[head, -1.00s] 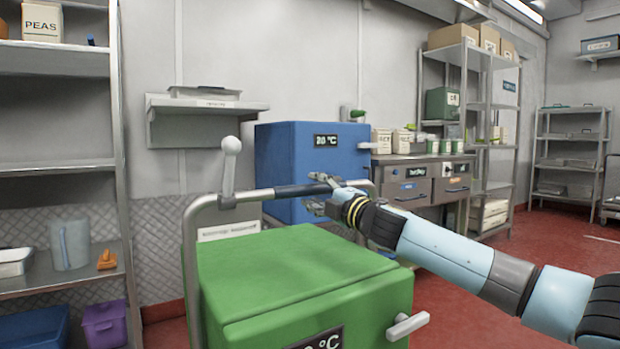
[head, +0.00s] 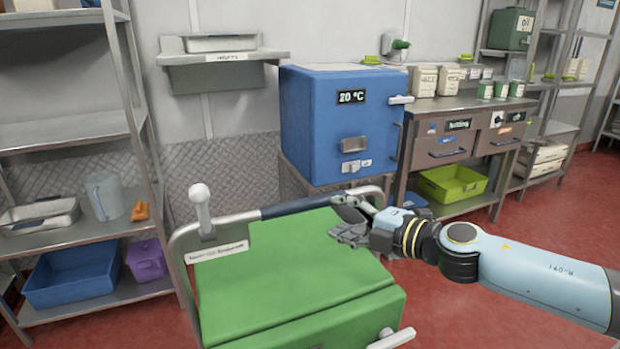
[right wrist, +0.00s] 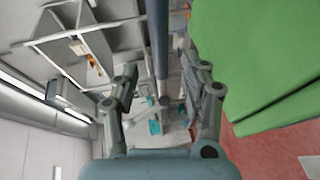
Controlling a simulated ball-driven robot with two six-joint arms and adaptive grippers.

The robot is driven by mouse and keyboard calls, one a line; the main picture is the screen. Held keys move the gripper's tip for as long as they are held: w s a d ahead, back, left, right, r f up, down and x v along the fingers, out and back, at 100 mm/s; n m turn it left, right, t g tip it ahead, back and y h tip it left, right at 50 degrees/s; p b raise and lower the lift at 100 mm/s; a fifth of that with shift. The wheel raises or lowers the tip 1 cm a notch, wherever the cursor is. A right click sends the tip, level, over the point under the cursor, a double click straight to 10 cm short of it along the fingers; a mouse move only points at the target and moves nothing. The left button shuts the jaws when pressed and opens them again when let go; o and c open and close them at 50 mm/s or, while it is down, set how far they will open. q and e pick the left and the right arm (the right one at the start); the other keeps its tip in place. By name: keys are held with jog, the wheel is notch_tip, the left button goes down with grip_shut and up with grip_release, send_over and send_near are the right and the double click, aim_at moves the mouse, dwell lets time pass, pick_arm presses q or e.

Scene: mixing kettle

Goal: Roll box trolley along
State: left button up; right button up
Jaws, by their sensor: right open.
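The box trolley carries a green box (head: 290,285) with a grey tube handle frame (head: 180,262) behind it. My right gripper (head: 345,220) is open at the right part of the crossbar. In the right wrist view the dark bar (right wrist: 157,38) runs between the two spread fingers of my right gripper (right wrist: 166,78); I cannot tell whether they touch it. The green box (right wrist: 260,65) shows at the right there. The trolley's wheels are hidden. My left gripper is out of view.
A blue box reading 20 °C (head: 335,125) stands behind the trolley. A metal shelf rack (head: 80,220) stands close on the left. A brown drawer counter (head: 455,150) with a lime crate (head: 452,184) is at the back right. Red floor (head: 500,235) is free at the right.

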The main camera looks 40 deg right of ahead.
aim_at(308, 206)
jog(key=x, duration=1)
jog(key=shift+w+a+f, duration=0.15)
jog(key=shift+w+a, duration=0.05)
jog(key=shift+w, duration=0.1)
grip_shut()
jog(key=shift+w, duration=0.1)
